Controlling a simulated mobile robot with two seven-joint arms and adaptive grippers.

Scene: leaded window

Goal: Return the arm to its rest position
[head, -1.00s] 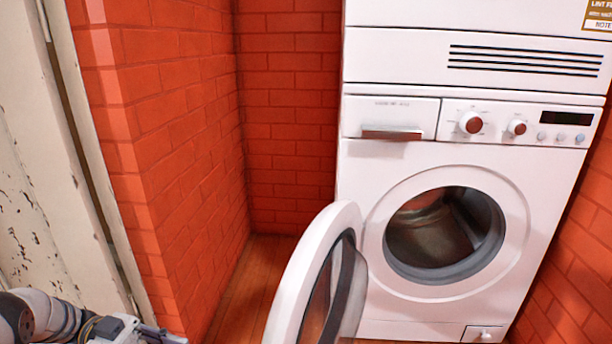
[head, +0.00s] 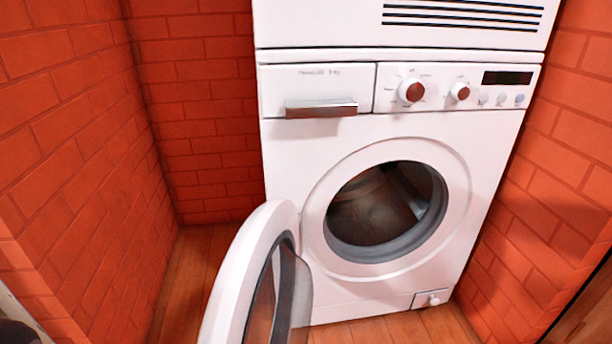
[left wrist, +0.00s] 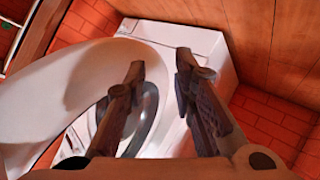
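My left gripper (left wrist: 161,64) shows in the left wrist view with its two dark fingers apart and nothing between them, so it is open. It points toward the white washing machine (left wrist: 165,35), whose open door (left wrist: 62,92) fills the left of that view. In the head view the gripper is out of sight; only a small dark piece, probably of my left arm, shows in the bottom left corner. The washing machine (head: 290,155) stands with its round door (head: 238,268) swung open to the left and its drum opening exposed. My right gripper is in neither view.
A white vented appliance (head: 350,22) sits on top of the washer. Red brick walls (head: 70,140) close in the left, back and right. Wooden floor (head: 190,270) is clear left of the door. The open door juts forward.

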